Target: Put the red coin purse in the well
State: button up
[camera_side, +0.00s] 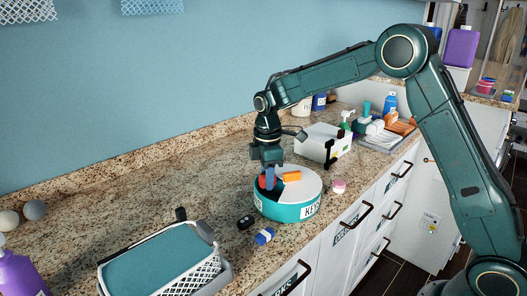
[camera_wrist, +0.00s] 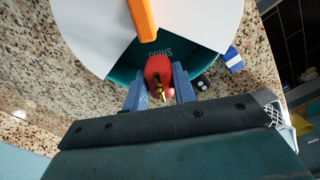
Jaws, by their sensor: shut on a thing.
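The red coin purse (camera_wrist: 158,70), with a gold clasp, is pinched between the two blue fingers of my gripper (camera_wrist: 158,82) in the wrist view. In the side view a small part of the purse (camera_side: 262,182) shows beside a finger of my gripper (camera_side: 267,180). The well is the teal opening (camera_wrist: 126,72) marked COINS in a round white-topped teal tray (camera_side: 285,212). The purse is over the well's edge area in the wrist view. I cannot tell whether it touches the well's floor; the fingers hide part of the opening in the side view.
An orange piece (camera_side: 292,176) lies on the tray's white top. A black key fob (camera_side: 245,222), a blue-and-white item (camera_side: 265,236) and a pink jar (camera_side: 339,186) lie around the tray. A basket (camera_side: 165,262) stands front left, a white box (camera_side: 322,143) behind.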

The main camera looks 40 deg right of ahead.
jog(key=o, duration=1)
jog(key=shift+r, duration=0.1)
notch_tip(320, 180, up, 13)
dwell(0.7)
jog(key=s+r+m+t, duration=0.1)
jog(key=s+r+m, duration=0.2)
jog(key=s, duration=0.5)
jog(key=s+r+m+t, duration=0.2)
jog(key=s+r+m, duration=0.1)
jog(key=s, duration=0.5)
jog(key=s+f+m+t, duration=0.1)
jog(key=s+f+m, duration=0.1)
jog(key=s, duration=0.6)
jog(key=s+f+m+t, duration=0.1)
jog(key=s+f+m, duration=0.2)
jog(key=s, duration=0.5)
jog(key=shift+s+d+f+m+t, duration=0.25)
jog(key=shift+d+f+m+t, duration=0.1)
jog(key=shift+d+m, duration=0.15)
